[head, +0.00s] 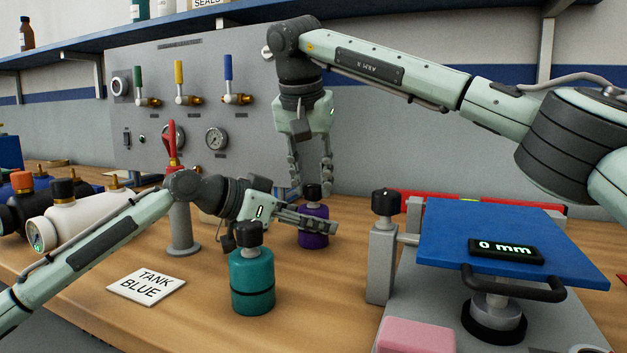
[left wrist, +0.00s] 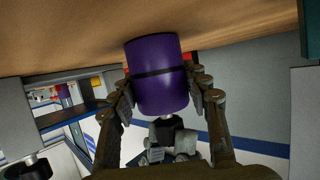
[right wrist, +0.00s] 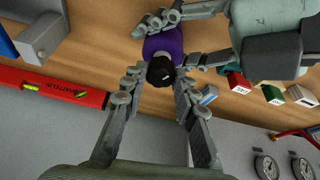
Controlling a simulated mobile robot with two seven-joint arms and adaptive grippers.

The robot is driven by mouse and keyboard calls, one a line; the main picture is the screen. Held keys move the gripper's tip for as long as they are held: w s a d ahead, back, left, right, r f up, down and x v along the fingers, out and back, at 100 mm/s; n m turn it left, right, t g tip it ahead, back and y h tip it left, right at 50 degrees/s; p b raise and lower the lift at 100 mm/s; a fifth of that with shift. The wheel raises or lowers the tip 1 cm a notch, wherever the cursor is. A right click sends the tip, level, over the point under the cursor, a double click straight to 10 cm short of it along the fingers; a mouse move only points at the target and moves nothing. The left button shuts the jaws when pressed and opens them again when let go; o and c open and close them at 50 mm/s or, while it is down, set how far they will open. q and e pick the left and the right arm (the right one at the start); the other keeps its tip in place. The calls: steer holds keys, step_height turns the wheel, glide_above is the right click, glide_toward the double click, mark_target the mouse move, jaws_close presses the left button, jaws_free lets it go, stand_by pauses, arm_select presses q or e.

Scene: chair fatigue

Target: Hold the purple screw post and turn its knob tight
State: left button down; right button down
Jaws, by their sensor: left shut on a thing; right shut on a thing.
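The purple screw post (head: 313,238) stands upright on the wooden table, with a black knob (head: 313,193) on top. My left gripper (head: 310,222) comes in from the left and is shut on the purple body; in the left wrist view the post (left wrist: 160,75) sits between its two fingers. My right gripper (head: 311,186) reaches down from above and is shut on the knob. In the right wrist view the knob (right wrist: 160,72) lies between the right fingertips, with the purple body below it. The left fingers hide part of the post in the head view.
A teal post (head: 252,283) with a black knob stands in front of my left gripper. A blue platform (head: 450,235) with a "0 mm" display is at right. A "TANK BLUE" card (head: 147,286) lies at left, near a red-handled grey post (head: 181,225). A red level (right wrist: 50,88) lies behind.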

steer(key=m, duration=0.2)
steer(key=m+h, duration=0.1)
steer(key=m, duration=0.1)
steer(key=shift+a+m+g+h, duration=0.15)
steer(key=shift+m+g+h, duration=0.15)
steer(key=shift+g, duration=0.1)
steer(key=shift+w+m+g+h, duration=0.1)
steer(key=shift+m+g+h, duration=0.2)
steer(key=shift+m, duration=0.7)
steer(key=shift+w+m+g+h, duration=0.1)
steer(key=shift+m+g+h, duration=0.2)
steer(key=shift+m, duration=0.7)
steer(key=c, duration=1.2)
jaws_free()
